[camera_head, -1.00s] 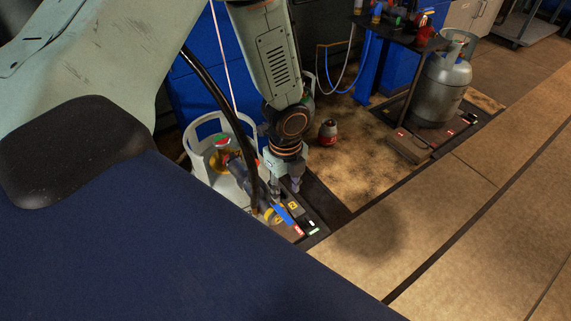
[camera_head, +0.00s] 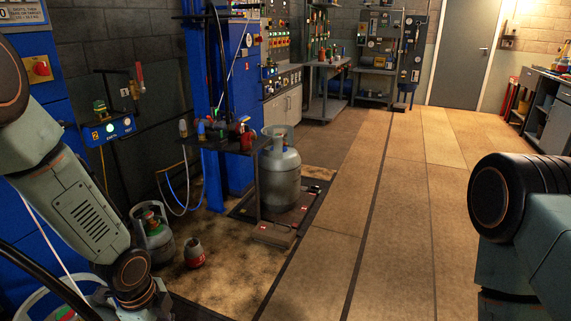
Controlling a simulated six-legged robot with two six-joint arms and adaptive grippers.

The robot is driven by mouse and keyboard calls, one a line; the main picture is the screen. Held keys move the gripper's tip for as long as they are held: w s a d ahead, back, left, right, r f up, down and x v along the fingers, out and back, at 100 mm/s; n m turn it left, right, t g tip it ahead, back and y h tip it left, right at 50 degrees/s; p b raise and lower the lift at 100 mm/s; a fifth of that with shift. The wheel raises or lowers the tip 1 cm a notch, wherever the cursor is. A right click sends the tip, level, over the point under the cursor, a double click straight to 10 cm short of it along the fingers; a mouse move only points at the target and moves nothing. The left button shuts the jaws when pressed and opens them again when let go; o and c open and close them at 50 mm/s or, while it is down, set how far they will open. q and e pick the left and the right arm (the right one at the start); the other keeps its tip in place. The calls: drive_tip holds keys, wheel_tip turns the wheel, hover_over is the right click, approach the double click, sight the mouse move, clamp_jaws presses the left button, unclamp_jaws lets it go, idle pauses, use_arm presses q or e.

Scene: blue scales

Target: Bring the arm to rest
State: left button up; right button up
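My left arm (camera_head: 85,210) comes in from the left and reaches down to its dark wrist joints (camera_head: 132,270) at the bottom edge. Its gripper is below the frame, so its fingers are hidden. My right arm (camera_head: 510,200) shows at the right edge, with a black rounded joint and a grey-green link. Its gripper is not in view.
A grey gas cylinder (camera_head: 281,175) stands on a scale beside a small dark table (camera_head: 225,143). A smaller cylinder (camera_head: 153,235) and a red canister (camera_head: 194,252) stand near my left wrist. The tan floor (camera_head: 400,230) between the arms is clear.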

use_arm(q)
drive_tip(key=s+d+f+n+t+h, duration=0.15)
drive_tip(key=s+d+f+n, duration=0.35)
drive_tip(key=n, duration=0.9)
drive_tip(key=s+f+n+g+y, duration=0.1)
drive_tip(key=s+f+n, duration=0.1)
drive_tip(key=s, duration=0.7)
drive_tip(key=s+f+n+g+y, duration=0.1)
drive_tip(key=s+f+n, duration=0.1)
drive_tip(key=s, duration=0.8)
drive_tip(key=shift+a+n, duration=0.25)
drive_tip(key=shift+n, duration=0.05)
drive_tip(key=shift+s+a+g, duration=0.1)
drive_tip(key=shift+s+g, duration=0.1)
drive_tip(key=shift+g, duration=0.05)
